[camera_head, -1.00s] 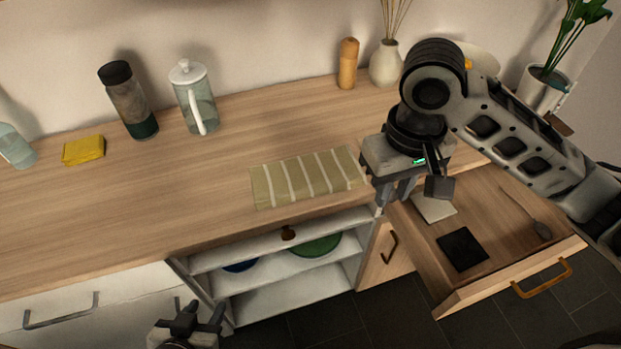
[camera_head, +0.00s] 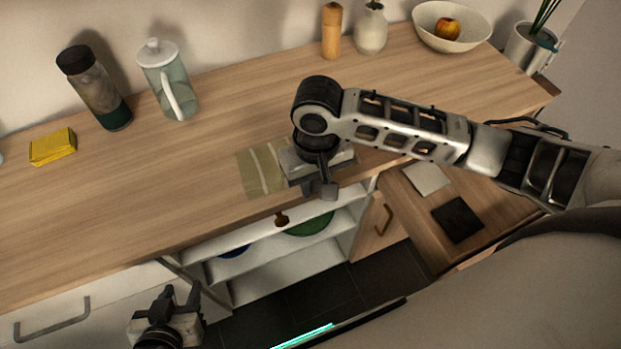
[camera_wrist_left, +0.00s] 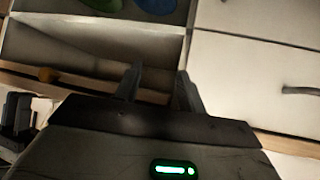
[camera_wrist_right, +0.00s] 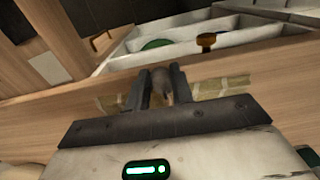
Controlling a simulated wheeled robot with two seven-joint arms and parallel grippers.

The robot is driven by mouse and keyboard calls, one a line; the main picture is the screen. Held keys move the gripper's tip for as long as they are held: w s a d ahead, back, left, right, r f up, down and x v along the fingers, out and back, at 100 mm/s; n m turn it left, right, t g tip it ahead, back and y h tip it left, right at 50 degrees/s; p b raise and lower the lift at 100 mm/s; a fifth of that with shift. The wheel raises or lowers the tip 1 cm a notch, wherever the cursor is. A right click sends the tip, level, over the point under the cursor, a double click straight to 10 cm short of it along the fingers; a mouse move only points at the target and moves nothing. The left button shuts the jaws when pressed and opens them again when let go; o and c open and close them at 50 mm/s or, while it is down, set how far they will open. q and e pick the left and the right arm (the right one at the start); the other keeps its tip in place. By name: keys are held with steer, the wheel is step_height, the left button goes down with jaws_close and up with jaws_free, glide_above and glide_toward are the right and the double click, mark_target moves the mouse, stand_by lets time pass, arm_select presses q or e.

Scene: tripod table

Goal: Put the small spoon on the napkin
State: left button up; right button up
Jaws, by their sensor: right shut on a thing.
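The napkin (camera_head: 258,174), olive with pale stripes, lies flat on the wooden counter. My right gripper (camera_head: 318,188) hangs over its right part and hides that part. In the right wrist view the napkin (camera_wrist_right: 222,87) shows on both sides of the fingers. My right gripper (camera_wrist_right: 157,92) is shut on a small greyish-brown thing, seemingly the small spoon (camera_wrist_right: 162,84). Only a short bit of it shows; in the head view it is hidden. I cannot tell whether it touches the napkin. My left gripper (camera_head: 181,296) is open and empty, low in front of the cabinet.
A bottle (camera_head: 94,88), glass jug (camera_head: 168,80), yellow sponge (camera_head: 52,147), wooden mill (camera_head: 331,31), vase (camera_head: 370,28) and fruit bowl (camera_head: 430,38) stand on the counter. The counter left of the napkin is clear.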

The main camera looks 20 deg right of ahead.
steer(key=shift+f, duration=0.2)
steer(key=o, duration=1)
steer(key=shift+c, duration=0.2)
step_height(320, 180, up, 12)
steer(key=shift+r, duration=0.15)
steer(key=s+a+f+n+t+y, duration=0.2)
steer(key=s+a+f+y, duration=0.25)
steer(key=f, duration=0.25)
steer(key=s+d+f+t+h, duration=0.2)
steer(key=s+d+f+h, duration=0.25)
steer(key=s+d, duration=0.55)
steer(key=w+a+f+t+y, duration=0.2)
steer(key=w+a+f+t, duration=0.2)
steer(key=f, duration=0.6)
steer(key=w+t, duration=0.2)
steer(key=w, duration=0.1)
steer(key=shift+f+y, duration=0.3)
steer(key=shift+f, duration=0.1)
